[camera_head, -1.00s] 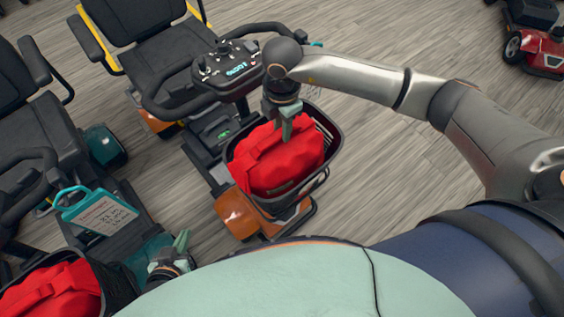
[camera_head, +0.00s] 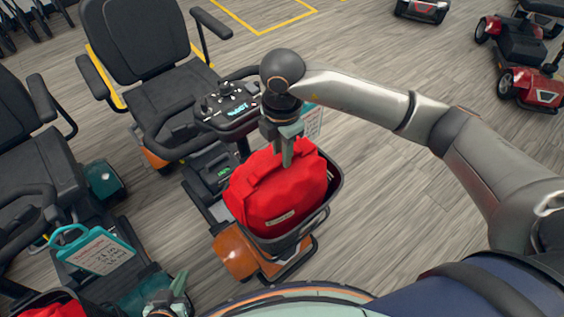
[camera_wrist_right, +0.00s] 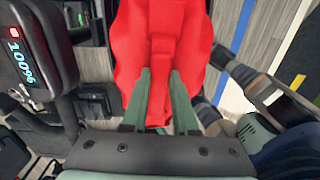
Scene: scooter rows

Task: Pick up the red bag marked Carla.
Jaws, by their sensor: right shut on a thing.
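A red bag (camera_head: 275,190) with a small pale label sits high in the black front basket (camera_head: 329,203) of an orange scooter. The label's writing is too small to read. My right gripper (camera_head: 286,158) points down at the bag's top and is shut on it. In the right wrist view its green fingers (camera_wrist_right: 160,85) stand on either side of the red bag's strap (camera_wrist_right: 158,55). A second red bag (camera_head: 52,307) shows at the bottom left, mostly cut off. My left gripper (camera_head: 180,284) is at the bottom edge near it, partly cut off, its opening unclear.
The orange scooter's handlebar and display (camera_head: 228,108) stand close behind the basket. A teal scooter with a tag (camera_head: 97,250) stands on the left. Another tag (camera_head: 312,122) shows behind my right gripper. Floor to the right is open, with red scooters (camera_head: 528,88) far off.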

